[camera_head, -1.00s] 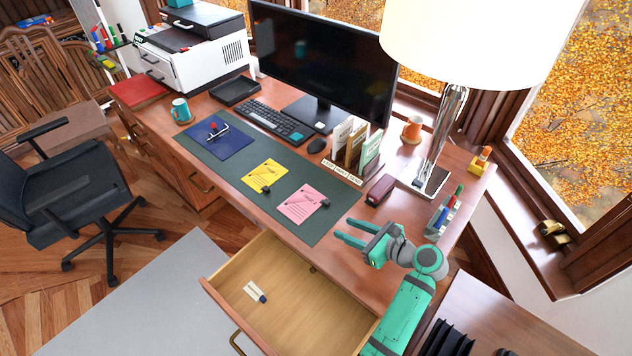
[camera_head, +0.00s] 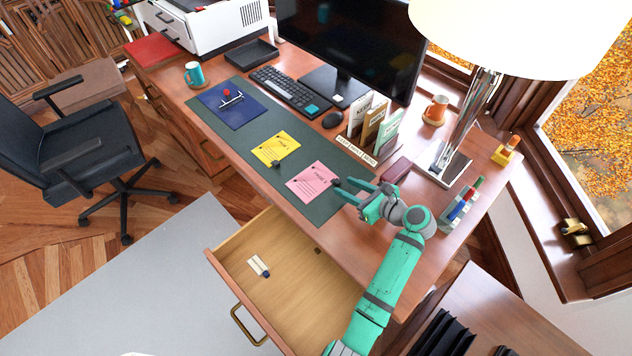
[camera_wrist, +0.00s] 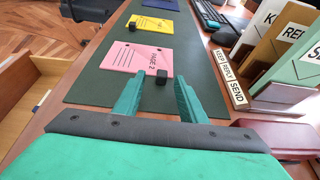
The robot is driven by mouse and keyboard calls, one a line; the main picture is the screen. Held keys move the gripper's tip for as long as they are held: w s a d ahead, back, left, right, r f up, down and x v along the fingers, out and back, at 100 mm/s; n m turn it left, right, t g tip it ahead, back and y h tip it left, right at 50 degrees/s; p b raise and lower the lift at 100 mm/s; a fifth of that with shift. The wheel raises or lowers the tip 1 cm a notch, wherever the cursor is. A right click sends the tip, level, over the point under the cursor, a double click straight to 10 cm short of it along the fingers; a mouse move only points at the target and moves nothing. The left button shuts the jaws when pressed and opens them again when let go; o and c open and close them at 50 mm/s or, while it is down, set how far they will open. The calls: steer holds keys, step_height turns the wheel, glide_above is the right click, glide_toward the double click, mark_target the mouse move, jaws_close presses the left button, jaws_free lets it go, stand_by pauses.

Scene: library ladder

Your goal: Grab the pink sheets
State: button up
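The pink sheets (camera_head: 312,181) lie flat on the right part of the dark green desk mat (camera_head: 325,207). In the wrist view the pink sheets (camera_wrist: 137,62) lie ahead of my fingers, with printed lines and a small black block (camera_wrist: 161,77) at their right edge. My gripper (camera_head: 345,189) is just right of the sheets, its fingers pointing at them. In the wrist view my gripper (camera_wrist: 158,94) is open, with a gap between the fingers. The black block shows beyond the fingertips, and I cannot tell whether it is between them.
Yellow sheets (camera_head: 275,148) and a blue folder (camera_head: 231,105) lie farther left on the mat. A sorter labelled KEEP, REPLY, SEND (camera_head: 356,152) and a dark red box (camera_head: 396,168) stand close behind my gripper. An open drawer (camera_head: 285,270) juts out in front.

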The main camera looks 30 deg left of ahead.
mark_target(338, 182)
steer(key=shift+w+x, duration=0.25)
steer(key=shift+x, duration=1.65)
steer(key=shift+d, duration=0.15)
steer(key=shift+c, duration=0.4)
jaws_close()
